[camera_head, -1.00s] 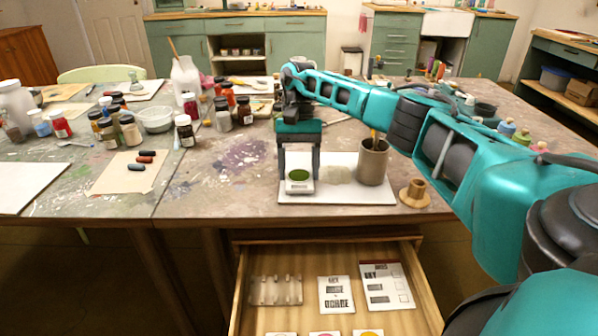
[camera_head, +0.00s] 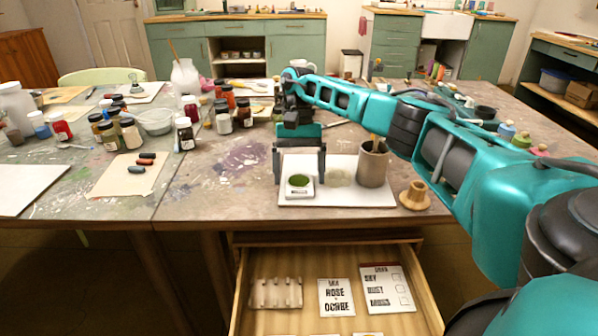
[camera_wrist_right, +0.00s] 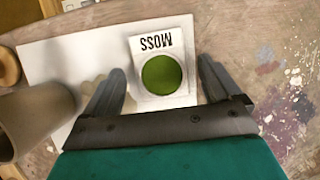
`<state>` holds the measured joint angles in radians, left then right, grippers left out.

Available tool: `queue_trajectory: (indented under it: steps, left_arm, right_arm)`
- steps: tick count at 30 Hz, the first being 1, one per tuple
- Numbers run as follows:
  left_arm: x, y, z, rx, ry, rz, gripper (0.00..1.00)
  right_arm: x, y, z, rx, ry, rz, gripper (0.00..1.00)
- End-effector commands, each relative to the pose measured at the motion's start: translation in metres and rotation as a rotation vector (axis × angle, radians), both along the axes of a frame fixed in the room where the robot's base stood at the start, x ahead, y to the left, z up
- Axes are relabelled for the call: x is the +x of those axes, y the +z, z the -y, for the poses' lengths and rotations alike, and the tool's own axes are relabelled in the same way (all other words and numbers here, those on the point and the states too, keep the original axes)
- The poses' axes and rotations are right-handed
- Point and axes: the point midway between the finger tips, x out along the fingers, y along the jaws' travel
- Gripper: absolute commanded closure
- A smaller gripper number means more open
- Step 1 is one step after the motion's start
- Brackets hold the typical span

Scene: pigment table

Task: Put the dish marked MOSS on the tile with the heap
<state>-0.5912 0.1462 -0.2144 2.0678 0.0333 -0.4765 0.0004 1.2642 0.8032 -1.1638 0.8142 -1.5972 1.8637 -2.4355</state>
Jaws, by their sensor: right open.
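The MOSS dish (camera_head: 299,192) is a small white square dish with a round green well. It rests on the left part of the white tile (camera_head: 345,199), and its label reads clearly in the right wrist view (camera_wrist_right: 155,42). A pale, low heap (camera_head: 338,177) lies on the same tile just right of the dish; in the wrist view it is partly hidden by a finger. My right gripper (camera_head: 299,178) is open, with one finger on each side of the dish and visible gaps between. My left gripper is not in view.
A grey-brown cup (camera_head: 373,164) holding a tool stands on the tile's right side. A wooden peg-like piece (camera_head: 415,196) stands right of the tile. An open drawer (camera_head: 238,290) with cards lies below the table edge. Bare table (camera_head: 225,195) lies left of the tile.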

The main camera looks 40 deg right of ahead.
Motion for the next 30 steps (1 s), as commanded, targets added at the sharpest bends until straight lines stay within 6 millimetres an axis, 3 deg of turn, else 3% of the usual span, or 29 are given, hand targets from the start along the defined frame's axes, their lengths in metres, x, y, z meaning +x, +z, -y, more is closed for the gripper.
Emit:
queue_trajectory:
  steps: [9,13,30]
  left_arm:
    - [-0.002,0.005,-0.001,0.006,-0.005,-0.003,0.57]
    - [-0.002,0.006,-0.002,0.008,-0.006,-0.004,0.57]
    - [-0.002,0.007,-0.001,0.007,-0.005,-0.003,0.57]
  right_arm:
    - [0.017,0.050,0.012,0.000,-0.001,0.005,0.09]
    - [0.020,0.060,0.015,0.000,0.000,0.004,0.09]
    - [0.022,0.068,0.018,-0.001,0.001,0.003,0.09]
